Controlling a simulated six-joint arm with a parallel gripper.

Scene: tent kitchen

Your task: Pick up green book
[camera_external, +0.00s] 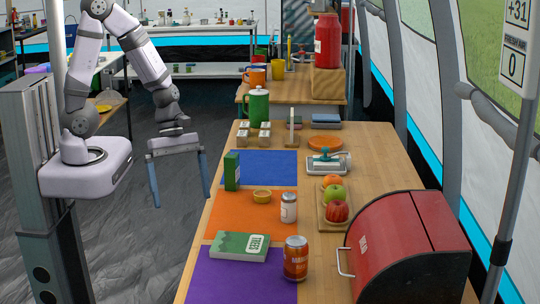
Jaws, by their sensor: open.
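A green book-like item with a pale label (231,243) lies flat at the near left of the wooden table, across the border of the orange mat (235,208) and purple mat (225,283). A smaller dark green box or book (232,171) stands upright at the border of the blue mat (271,166) and orange mat. My gripper (181,200) is open and empty, fingers pointing down. It appears left of the table's left edge in the picture, apart from both green things.
An orange-brown can (295,259) stands right of the flat green item. A red bread box (408,250) and a fruit board (322,213) are at the right. A green pot (259,105) stands behind.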

